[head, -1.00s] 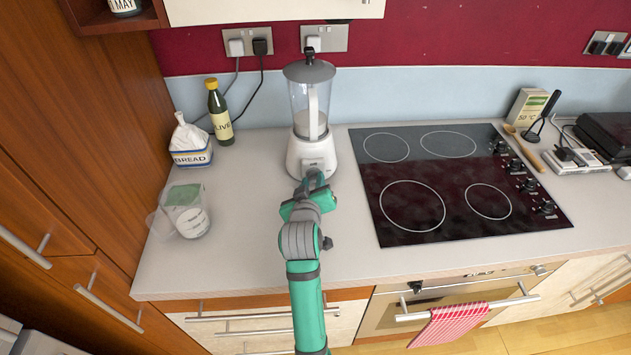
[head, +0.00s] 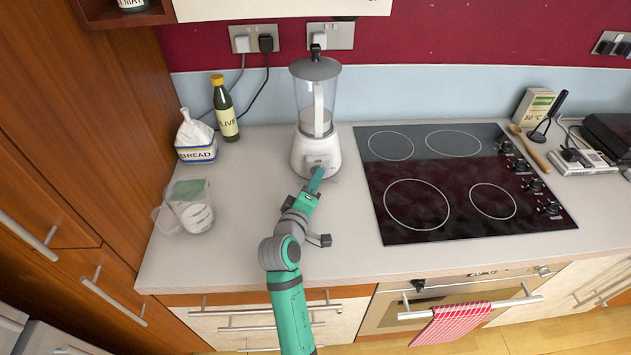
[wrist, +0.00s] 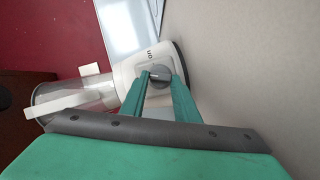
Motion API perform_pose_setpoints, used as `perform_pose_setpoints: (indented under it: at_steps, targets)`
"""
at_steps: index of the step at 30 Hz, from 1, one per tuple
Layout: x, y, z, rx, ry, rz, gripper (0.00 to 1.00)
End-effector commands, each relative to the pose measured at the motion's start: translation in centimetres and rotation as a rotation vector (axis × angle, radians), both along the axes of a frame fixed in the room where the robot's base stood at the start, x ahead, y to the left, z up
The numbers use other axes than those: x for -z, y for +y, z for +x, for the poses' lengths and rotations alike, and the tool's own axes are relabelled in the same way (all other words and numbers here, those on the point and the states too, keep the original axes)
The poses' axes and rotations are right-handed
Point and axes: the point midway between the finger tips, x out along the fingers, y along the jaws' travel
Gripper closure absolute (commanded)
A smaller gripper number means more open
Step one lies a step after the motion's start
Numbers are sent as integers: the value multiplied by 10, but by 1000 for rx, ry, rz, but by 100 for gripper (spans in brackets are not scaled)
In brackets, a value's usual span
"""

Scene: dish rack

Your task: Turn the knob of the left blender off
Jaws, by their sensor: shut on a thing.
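The blender (head: 316,120) stands upright on the worktop left of the hob, with a white base, a clear jug and a grey lid. It is the only full blender in the head view. In the wrist view the blender base (wrist: 130,75) lies on its side in the picture. Its grey round knob (wrist: 158,76) sits between my gripper's fingertips. My gripper (head: 317,174) reaches the front of the base from the near side. In the wrist view my gripper (wrist: 159,82) is shut on the knob, a finger on either side. The knob is mostly hidden in the head view.
The black hob (head: 450,185) lies to the right. The worktop in front of the blender is clear except for my arm.

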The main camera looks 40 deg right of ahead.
Motion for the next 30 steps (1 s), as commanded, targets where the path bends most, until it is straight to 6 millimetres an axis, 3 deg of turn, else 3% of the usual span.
perform_pose_setpoints:
  at_steps: [17, 18, 20, 30]
  targets:
    - [2, -2, -2, 5, 19, -24, 94]
    - [2, -2, -2, 5, 19, -24, 65]
    - [2, -2, -1, 5, 18, -24, 53]
    - [1, 2, -2, 1, 16, -25, 53]
